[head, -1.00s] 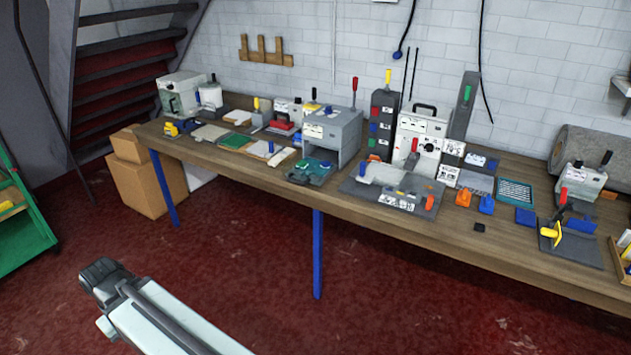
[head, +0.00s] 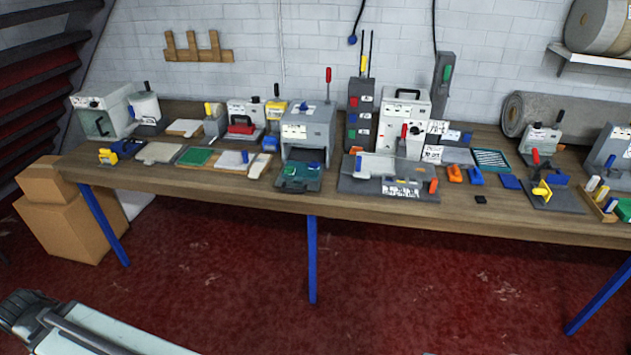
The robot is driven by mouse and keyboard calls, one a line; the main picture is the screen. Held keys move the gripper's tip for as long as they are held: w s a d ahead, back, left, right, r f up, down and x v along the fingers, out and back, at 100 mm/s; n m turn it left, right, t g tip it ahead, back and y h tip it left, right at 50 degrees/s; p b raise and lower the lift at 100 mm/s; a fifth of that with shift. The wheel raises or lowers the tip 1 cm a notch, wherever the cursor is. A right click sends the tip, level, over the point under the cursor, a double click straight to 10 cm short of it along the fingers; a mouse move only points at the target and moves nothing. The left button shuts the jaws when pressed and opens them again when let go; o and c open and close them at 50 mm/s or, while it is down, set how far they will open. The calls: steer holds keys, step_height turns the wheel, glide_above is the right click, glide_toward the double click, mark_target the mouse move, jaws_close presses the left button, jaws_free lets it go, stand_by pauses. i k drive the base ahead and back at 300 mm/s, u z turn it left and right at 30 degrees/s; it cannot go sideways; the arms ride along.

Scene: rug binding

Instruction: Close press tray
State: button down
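The press (head: 310,128) is a grey box-shaped machine with a white labelled front, standing on the workbench a little left of the middle of the head view. Its front has a dark opening. A dark teal tray (head: 297,186) sticks out of this opening towards the bench's front edge, with small green and blue items on it. The inner end of the tray is hidden in the opening's shadow. Part of my arm shows at the bottom left, well apart from the press. I can make out no gripper fingers.
The wooden workbench (head: 250,189) is crowded with machines and small tools. A grey plate with a clear block (head: 378,164) lies just right of the press. A green pad (head: 198,157) lies to its left. Blue legs (head: 312,260) support the bench. The red floor in front is clear.

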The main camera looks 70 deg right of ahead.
mark_target(287, 184)
steer(key=z, duration=0.55)
steer(key=i, duration=1.05)
steer(key=z, duration=0.75)
steer(key=k, duration=0.55)
steer(key=u, duration=0.65)
steer(key=k, duration=0.1)
steer(key=z, duration=0.85)
steer(key=i, duration=0.65)
steer(key=u, duration=0.05)
